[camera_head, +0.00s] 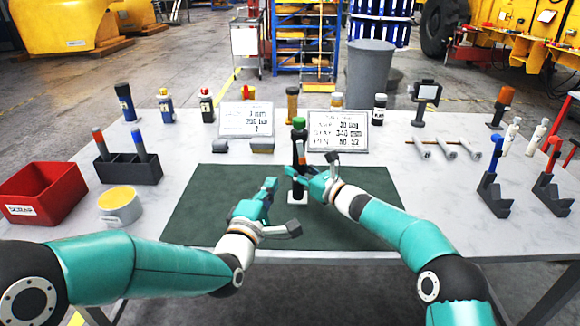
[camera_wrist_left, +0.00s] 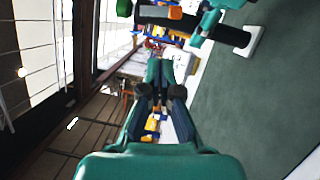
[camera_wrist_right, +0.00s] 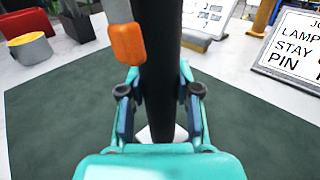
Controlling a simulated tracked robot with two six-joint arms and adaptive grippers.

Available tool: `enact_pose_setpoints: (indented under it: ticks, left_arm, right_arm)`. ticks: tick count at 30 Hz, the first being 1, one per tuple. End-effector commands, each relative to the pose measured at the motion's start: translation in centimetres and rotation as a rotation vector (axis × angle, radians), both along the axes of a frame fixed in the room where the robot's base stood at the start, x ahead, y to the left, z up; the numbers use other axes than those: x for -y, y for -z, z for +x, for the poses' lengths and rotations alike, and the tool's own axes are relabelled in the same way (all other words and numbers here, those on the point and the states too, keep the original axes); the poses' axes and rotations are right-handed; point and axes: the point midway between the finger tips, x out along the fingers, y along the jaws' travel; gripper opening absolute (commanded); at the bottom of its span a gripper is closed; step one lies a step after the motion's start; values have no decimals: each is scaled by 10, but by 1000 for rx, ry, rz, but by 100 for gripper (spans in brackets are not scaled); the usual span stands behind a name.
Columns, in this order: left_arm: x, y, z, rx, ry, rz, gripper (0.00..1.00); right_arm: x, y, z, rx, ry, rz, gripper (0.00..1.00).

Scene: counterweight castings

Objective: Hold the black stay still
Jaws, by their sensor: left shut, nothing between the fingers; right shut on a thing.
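The black stay (camera_head: 298,157) stands upright on a small white base (camera_head: 298,197) on the dark green mat (camera_head: 221,195). It has a green top (camera_head: 299,123). A grey rod with an orange end (camera_wrist_right: 127,43) shows close beside it in the right wrist view. My right gripper (camera_head: 306,173) is shut around the stay's lower part; its fingers flank the black shaft (camera_wrist_right: 158,70). My left gripper (camera_head: 270,184) is shut and empty, left of the stay and apart from it. In the left wrist view the stay (camera_wrist_left: 215,30) lies off to the upper right.
A lettered sign (camera_head: 338,131) and a second sign (camera_head: 246,119) stand behind the mat. A black holder (camera_head: 128,169), a red bin (camera_head: 42,193) and a yellow-topped tin (camera_head: 119,206) are at left. Metal hammer-like parts (camera_head: 446,146) and black angled stands (camera_head: 493,198) are at right.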

Motion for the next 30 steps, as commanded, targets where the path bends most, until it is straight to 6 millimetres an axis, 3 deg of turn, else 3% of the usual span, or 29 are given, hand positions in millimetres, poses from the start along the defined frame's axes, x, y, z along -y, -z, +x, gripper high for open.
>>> enact_pose_setpoints:
  ticks: [1,5,17,23,30]
  left_arm:
    - [-11,15,1,-25,-13,12,0]
    - [-23,22,5,-38,-35,13,0]
    - [-22,22,9,-40,-36,15,0]
    - [-17,21,30,-39,-36,15,0]
    - [-6,19,73,-39,-37,15,0]
  right_arm:
    - [1,0,0,0,2,0,0]
    - [1,0,0,0,2,0,0]
    - [1,0,0,0,1,0,0]
    - [1,0,0,0,1,0,0]
    - [1,0,0,0,1,0,0]
